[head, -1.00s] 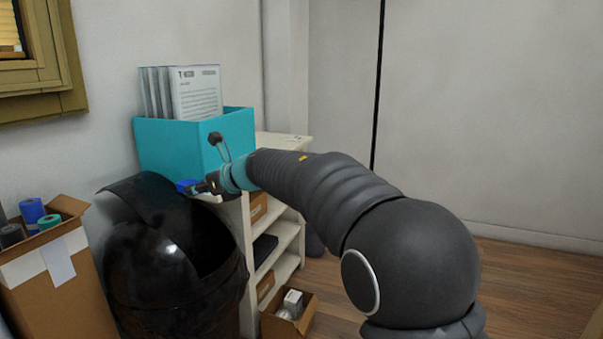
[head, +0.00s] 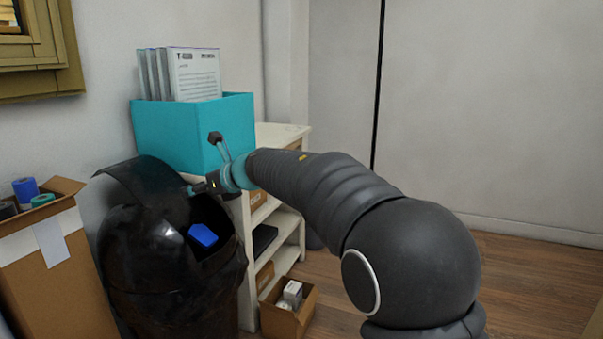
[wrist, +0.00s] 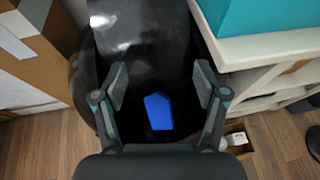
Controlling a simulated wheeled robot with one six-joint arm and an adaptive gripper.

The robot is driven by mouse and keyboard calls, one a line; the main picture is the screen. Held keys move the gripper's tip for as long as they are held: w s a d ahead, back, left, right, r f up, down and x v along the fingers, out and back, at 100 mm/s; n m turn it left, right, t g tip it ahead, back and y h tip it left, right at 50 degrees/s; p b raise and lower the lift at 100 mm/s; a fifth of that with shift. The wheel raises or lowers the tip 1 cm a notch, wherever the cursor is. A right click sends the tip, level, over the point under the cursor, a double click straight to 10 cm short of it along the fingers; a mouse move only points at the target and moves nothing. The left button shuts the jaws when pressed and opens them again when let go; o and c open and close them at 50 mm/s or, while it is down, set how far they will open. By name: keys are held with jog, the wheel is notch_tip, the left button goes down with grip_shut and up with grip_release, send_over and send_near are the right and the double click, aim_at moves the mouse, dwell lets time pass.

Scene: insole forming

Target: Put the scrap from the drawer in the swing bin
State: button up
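The blue scrap (head: 203,235) is at the opening of the black swing bin (head: 150,262), apart from my gripper and below it. In the wrist view the scrap (wrist: 158,111) shows against the dark inside of the bin, between and beyond the fingers. My gripper (wrist: 160,85) is open and empty, its two fingers spread wide over the bin opening. In the head view my gripper (head: 192,189) is beside the raised flap (head: 140,185) of the bin. The drawer cannot be made out.
A cardboard box (head: 45,265) with rolls stands left of the bin. A white shelf (head: 285,135) carrying a teal box (head: 180,130) of papers stands close on the right. A small open carton (head: 290,312) is on the floor by the shelf.

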jog(key=shift+d, duration=0.1)
jog(key=v, duration=1.2)
